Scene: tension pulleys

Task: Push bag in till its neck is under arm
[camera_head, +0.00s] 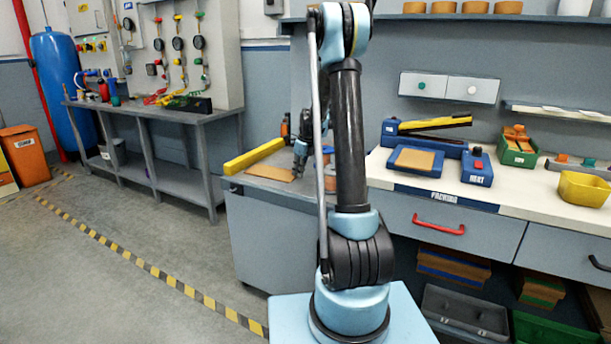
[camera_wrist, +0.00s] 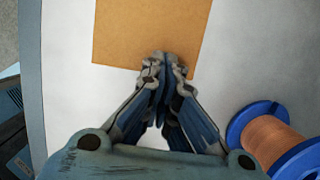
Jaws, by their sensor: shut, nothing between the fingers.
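A flat tan sheet, likely the bag, (camera_wrist: 150,32) lies on the pale worktop just ahead of my gripper (camera_wrist: 165,68) in the wrist view. My gripper is shut and empty, its tips over or at the sheet's near edge; contact cannot be told. In the head view the sheet (camera_head: 268,173) lies on the left bench, beside my gripper (camera_head: 299,162), partly hidden by my arm. A yellow bar (camera_head: 254,157) runs along the sheet's left side. Another yellow arm (camera_head: 435,122) sits on a blue device on the right counter. Which end is the neck cannot be told.
A blue spool of copper-coloured wire (camera_wrist: 268,140) stands close to my gripper's right in the wrist view. On the right counter are a tan block in a blue tray (camera_head: 437,171), a green bin (camera_head: 517,152) and a yellow bin (camera_head: 583,189).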

